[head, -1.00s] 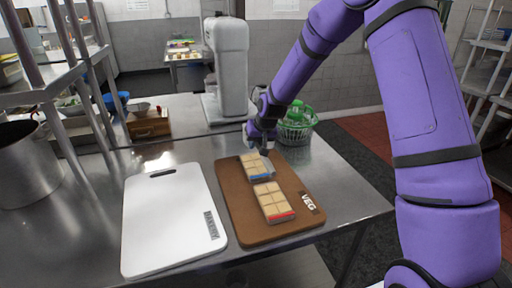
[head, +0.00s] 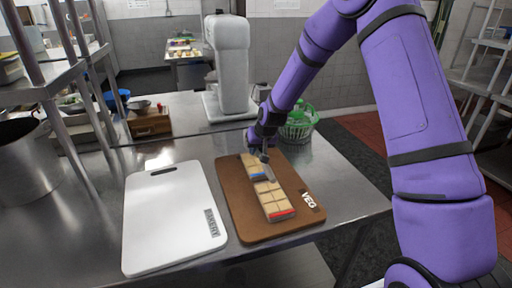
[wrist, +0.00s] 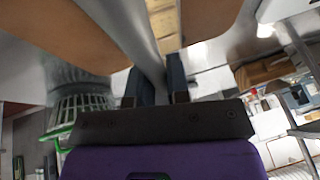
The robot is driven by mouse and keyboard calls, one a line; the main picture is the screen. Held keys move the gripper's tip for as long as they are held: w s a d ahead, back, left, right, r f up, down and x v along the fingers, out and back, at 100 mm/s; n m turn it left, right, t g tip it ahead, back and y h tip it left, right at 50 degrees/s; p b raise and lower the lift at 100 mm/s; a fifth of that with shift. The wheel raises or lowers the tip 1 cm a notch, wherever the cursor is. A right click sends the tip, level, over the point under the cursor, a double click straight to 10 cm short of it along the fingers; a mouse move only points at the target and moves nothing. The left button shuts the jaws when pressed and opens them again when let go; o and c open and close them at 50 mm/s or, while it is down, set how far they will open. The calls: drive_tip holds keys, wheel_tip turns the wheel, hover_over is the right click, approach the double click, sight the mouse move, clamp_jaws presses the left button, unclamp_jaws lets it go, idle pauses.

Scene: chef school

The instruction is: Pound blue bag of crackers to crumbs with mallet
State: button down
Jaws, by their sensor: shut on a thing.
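The blue-banded bag of crackers (head: 252,166) lies on the brown VEG cutting board (head: 245,220), towards its far end. A red-banded bag of crackers (head: 272,202) lies just nearer on the same board. My gripper (head: 265,152) is over the far end of the board, shut on a grey metal tool, seemingly the mallet (head: 268,172). The mallet hangs down over the right side of the blue bag and hides part of it. I cannot tell whether it touches. In the wrist view, the grey mallet (wrist: 128,28) runs up and left from between my fingers (wrist: 155,90).
A white cutting board (head: 168,215) lies to the left. A green-topped basket (head: 298,125) stands behind the brown board. A white stand mixer (head: 230,70) is at the back. A large pot (head: 22,160) stands at far left. Bare steel table shows around the boards.

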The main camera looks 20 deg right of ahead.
wheel_tip(320, 180, down, 2)
drive_tip(key=shift+f, duration=0.15)
wheel_tip(320, 180, up, 6)
drive_tip(key=shift+r, duration=0.1)
idle(0.5)
